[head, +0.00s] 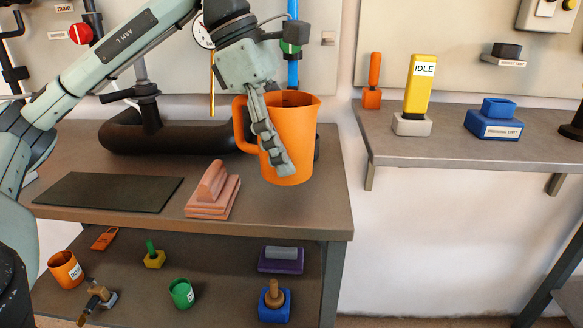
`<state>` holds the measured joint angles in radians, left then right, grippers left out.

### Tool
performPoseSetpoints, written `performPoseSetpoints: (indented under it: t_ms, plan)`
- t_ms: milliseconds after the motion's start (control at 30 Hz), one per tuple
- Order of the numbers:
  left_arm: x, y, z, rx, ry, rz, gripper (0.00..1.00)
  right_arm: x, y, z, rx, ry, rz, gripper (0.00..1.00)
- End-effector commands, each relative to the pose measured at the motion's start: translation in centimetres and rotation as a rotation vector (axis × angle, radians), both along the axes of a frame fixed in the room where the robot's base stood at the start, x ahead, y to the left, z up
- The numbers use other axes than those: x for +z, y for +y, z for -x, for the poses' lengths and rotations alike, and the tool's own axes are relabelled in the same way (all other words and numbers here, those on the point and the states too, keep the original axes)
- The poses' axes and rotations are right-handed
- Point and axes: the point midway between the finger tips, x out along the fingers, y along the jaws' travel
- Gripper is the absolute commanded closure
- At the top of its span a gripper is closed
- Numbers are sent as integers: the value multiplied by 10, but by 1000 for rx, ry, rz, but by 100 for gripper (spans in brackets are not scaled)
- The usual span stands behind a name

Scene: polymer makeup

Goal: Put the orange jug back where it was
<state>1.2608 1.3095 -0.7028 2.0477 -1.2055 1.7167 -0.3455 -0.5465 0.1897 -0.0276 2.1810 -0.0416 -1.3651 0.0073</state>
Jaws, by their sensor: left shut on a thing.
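The orange jug (300,133) is upright in the middle of the head view, near the right end of the brown bench top (265,213). My left gripper (272,152) reaches it from above and is shut on it. One finger lies down the outside of the jug's body, just right of the handle, and hides part of it. The handle points left. The jug seems held a little above the bench, but I cannot tell the gap for sure. My right gripper is not in view.
A pink block (213,190) and a dark mat (110,191) lie left of the jug. A black pipe (165,133) runs behind. A wall shelf (455,146) at right holds a yellow IDLE block (420,88) and a blue block (494,121). Small items fill the lower shelf.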

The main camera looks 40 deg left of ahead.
Motion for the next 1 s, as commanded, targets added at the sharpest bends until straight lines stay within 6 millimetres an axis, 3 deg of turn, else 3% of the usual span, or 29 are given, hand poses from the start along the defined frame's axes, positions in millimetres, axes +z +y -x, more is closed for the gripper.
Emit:
performPoseSetpoints:
  t_ms: [233,400,867,900,1000]
  plan:
    - [-25,-4,-2,3,2,-2,92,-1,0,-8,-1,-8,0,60]
    - [-43,-5,-2,2,-1,-1,92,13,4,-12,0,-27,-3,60]
    - [-47,-5,-3,1,-2,-1,92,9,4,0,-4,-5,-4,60]
    - [-46,-5,-2,0,0,-1,29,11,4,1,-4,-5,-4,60]
    - [-46,-5,-2,0,0,-1,17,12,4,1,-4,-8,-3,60]
